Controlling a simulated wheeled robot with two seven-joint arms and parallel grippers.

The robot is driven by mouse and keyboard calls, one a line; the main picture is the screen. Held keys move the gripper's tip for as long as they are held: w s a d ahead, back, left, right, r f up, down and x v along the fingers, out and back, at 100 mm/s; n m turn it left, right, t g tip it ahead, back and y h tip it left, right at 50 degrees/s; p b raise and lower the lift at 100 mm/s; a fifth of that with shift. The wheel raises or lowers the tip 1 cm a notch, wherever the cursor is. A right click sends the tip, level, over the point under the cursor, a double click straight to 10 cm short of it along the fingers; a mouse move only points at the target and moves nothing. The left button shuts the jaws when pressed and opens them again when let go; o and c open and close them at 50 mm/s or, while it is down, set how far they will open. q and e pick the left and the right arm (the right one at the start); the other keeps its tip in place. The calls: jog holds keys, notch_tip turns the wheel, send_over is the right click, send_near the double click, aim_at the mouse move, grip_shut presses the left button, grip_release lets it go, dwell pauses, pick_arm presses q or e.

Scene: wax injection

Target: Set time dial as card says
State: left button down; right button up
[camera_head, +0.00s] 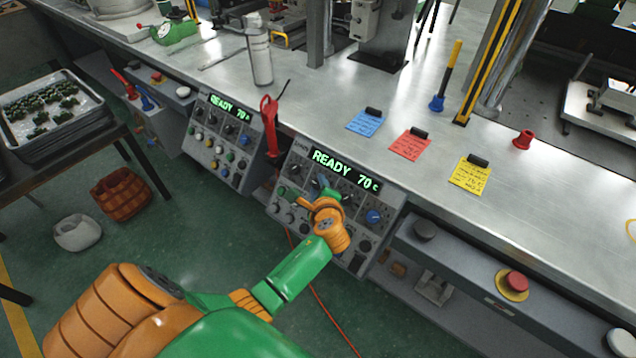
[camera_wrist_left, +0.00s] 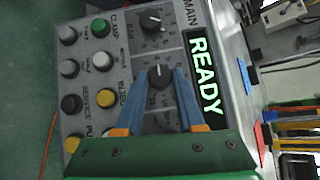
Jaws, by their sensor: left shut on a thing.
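The front control panel (camera_head: 290,190) has a lit display (camera_head: 345,170) reading "READY 70 c". My left gripper (camera_head: 325,192) is at this panel, below the display. In the left wrist view its blue fingers (camera_wrist_left: 160,76) are on either side of a black dial knob (camera_wrist_left: 159,74) and shut on it. A second black dial (camera_wrist_left: 151,20) with a white pointer is beside it, untouched. The dial labels are too small to read surely. A blue card (camera_head: 364,124), a red card (camera_head: 410,145) and a yellow card (camera_head: 470,176) lie on the bench; their writing is not legible.
A second panel (camera_head: 222,140) also reads "READY 70". A red-handled tool (camera_head: 269,125) stands between the panels. Several push buttons (camera_wrist_left: 70,68) sit near the held knob. A red stop button (camera_head: 516,281) is at the right. The steel bench top (camera_head: 560,210) is largely clear there.

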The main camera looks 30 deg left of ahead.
dwell(0.5)
pick_arm(q)
jog(key=c, duration=0.5)
grip_release()
jog(key=p+v, duration=0.1)
jog(key=v, duration=0.6)
jog(key=shift+r, duration=0.1)
